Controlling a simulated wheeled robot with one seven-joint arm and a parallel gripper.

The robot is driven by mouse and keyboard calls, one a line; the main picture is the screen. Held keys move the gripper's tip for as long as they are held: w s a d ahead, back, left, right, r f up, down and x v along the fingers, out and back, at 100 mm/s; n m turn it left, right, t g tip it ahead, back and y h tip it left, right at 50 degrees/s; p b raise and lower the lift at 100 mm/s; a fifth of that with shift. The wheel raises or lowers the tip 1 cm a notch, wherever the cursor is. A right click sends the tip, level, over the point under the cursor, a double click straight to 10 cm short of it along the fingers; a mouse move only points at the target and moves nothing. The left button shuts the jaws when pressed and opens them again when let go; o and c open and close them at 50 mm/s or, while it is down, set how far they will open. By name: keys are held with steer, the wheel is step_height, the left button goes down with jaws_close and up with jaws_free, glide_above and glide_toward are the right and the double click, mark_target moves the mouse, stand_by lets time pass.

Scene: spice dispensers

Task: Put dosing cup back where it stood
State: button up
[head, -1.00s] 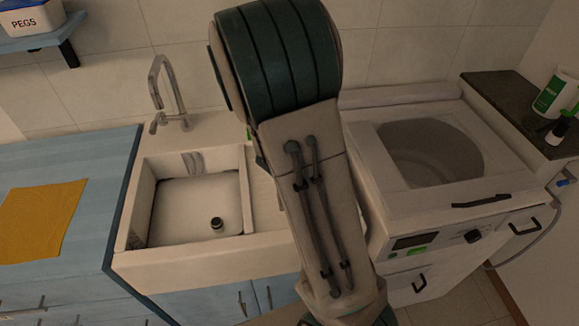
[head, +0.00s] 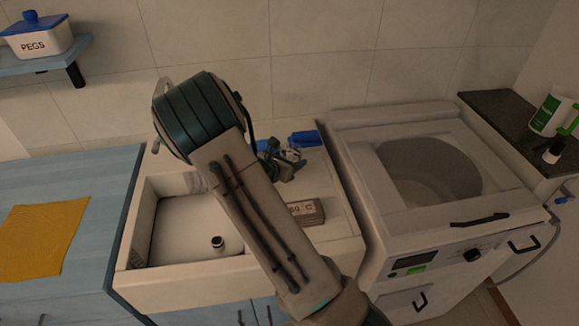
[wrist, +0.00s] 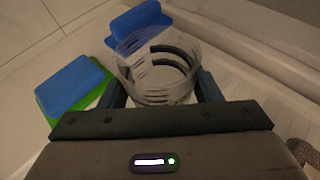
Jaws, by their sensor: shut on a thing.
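The dosing cup (wrist: 158,82) is a clear cup with dark bands visible through it. In the wrist view, my gripper (wrist: 160,88) is shut on it, with one finger on each side. In the head view, my gripper (head: 287,163) is over the drainer side of the sink unit, toward the wall; the cup is too small to make out clearly there. I cannot tell whether the cup touches the surface below it.
A blue block on a green base (wrist: 75,85) lies left of the cup, and another blue block (wrist: 138,22) is beyond it. A brown box (head: 306,212) sits nearer the front. The basin (head: 190,235) is left, the washing machine (head: 430,215) right.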

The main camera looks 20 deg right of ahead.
steer(key=shift+w+a+f, duration=0.15)
steer(key=shift+w+f, duration=0.05)
steer(key=shift+f, duration=0.1)
steer(key=shift+f+p, duration=0.4)
steer(key=shift+f, duration=1.45)
steer(key=shift+f, duration=0.2)
steer(key=o, duration=1.1)
steer(key=shift+c, duration=0.2)
steer(key=shift+r, duration=0.1)
